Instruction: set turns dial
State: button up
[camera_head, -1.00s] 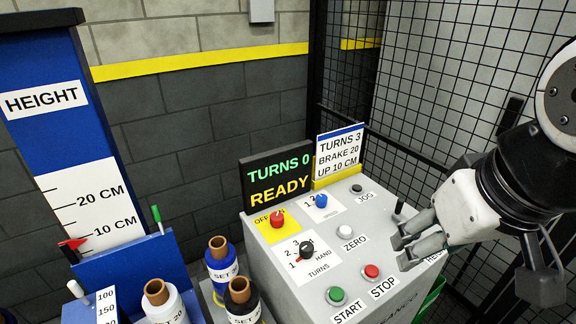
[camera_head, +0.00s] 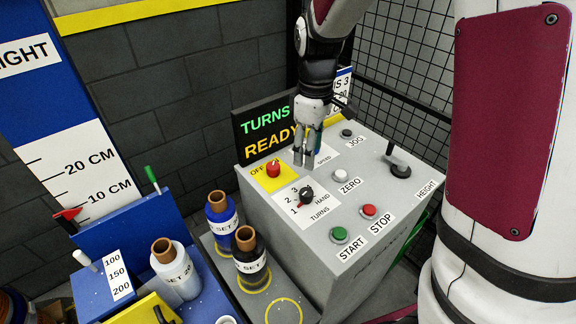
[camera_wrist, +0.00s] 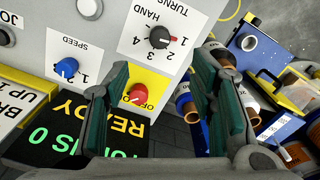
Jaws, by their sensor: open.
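The turns dial (camera_head: 306,192) is a black knob with a red pointer on a white plate marked HAND and several numbers. It also shows in the wrist view (camera_wrist: 159,37), with its pointer toward 1. My gripper (camera_head: 307,157) is open and empty, pointing down above the panel, beyond the dial. In the wrist view the dark green finger pads (camera_wrist: 160,88) stand apart, with the red off knob (camera_wrist: 138,94) seen between them. The display (camera_head: 265,131) reads TURNS and READY, partly behind my gripper; its 0 shows in the wrist view.
The grey console (camera_head: 270,226) carries a white ZERO button (camera_head: 341,174), a green START button (camera_head: 339,235), a red STOP button (camera_head: 368,211) and a black lever (camera_head: 399,169). The blue speed knob (camera_wrist: 66,68) is near my fingers. Bottles (camera_head: 221,219) stand left of the console.

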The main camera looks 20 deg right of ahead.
aim_at(307, 192)
notch_tip(307, 192, down, 14)
jog(key=shift+w+f, duration=0.1)
dwell(0.5)
jog(key=shift+c, duration=0.3)
jog(key=c, duration=1.1)
